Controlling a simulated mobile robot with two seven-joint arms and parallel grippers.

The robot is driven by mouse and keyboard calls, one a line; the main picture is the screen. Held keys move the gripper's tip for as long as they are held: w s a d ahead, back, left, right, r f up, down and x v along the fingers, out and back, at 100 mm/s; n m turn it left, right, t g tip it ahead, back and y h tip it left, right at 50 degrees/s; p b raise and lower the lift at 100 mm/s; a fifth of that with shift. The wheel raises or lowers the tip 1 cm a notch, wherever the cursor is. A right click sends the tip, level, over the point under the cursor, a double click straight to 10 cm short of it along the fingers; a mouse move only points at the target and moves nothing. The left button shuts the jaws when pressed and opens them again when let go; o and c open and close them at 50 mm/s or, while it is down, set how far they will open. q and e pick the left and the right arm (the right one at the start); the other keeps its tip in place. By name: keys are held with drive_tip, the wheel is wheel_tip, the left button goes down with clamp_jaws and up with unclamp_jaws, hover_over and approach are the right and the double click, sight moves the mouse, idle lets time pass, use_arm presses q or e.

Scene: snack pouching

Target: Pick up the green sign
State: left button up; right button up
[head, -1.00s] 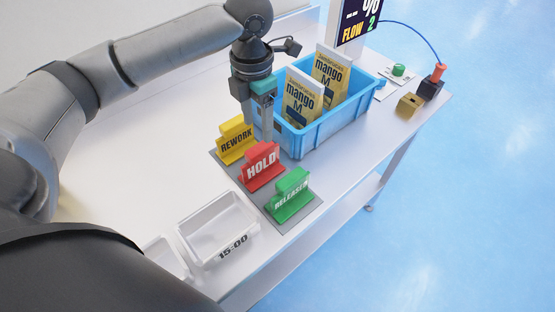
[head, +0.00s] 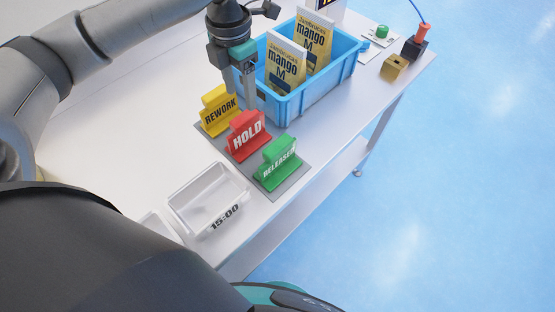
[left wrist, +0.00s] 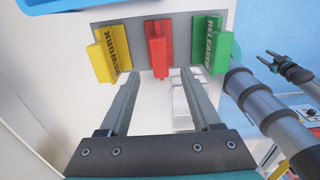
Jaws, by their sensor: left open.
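The green sign (head: 278,165), marked RELEASED, stands on the right end of a grey mat (head: 296,182). It also shows at the upper right of the left wrist view (left wrist: 219,49). The red HOLD sign (head: 246,136) is in the middle and the yellow REWORK sign (head: 219,112) is at the left end. My left gripper (head: 246,100) is open and points down behind the red sign. In the left wrist view its fingers (left wrist: 158,77) are apart with nothing between them; the red sign is beyond the gap. My right gripper cannot be made out in the head view.
A blue crate (head: 312,98) holding mango pouches (head: 286,65) stands just behind the signs. A brass block (head: 394,67) and a red-topped device (head: 415,47) sit at the far right end of the table.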

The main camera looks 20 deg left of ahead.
sight(275, 144)
use_arm(q)
drive_tip(key=shift+o, duration=0.3)
drive_tip(key=s+d, duration=0.1)
drive_tip(key=d, duration=0.2)
drive_tip(key=s+d+b, duration=0.1)
drive_tip(key=d, duration=0.2)
drive_tip(key=s+d+b, duration=0.1)
drive_tip(key=d, duration=0.2)
drive_tip(key=shift+s+r, duration=0.25)
drive_tip(key=shift+s, duration=0.1)
drive_tip(key=shift+s+d+f, duration=0.15)
drive_tip(key=shift+s+f, duration=0.05)
drive_tip(key=shift+f, duration=0.05)
wheel_tip(275, 144, down, 9)
drive_tip(key=shift+r+b, duration=0.1)
drive_tip(key=shift+b, duration=0.95)
drive_tip(key=shift+d+f+b, duration=0.15)
drive_tip(key=shift+f+b, duration=0.45)
drive_tip(key=shift+f, duration=2.3)
clamp_jaws()
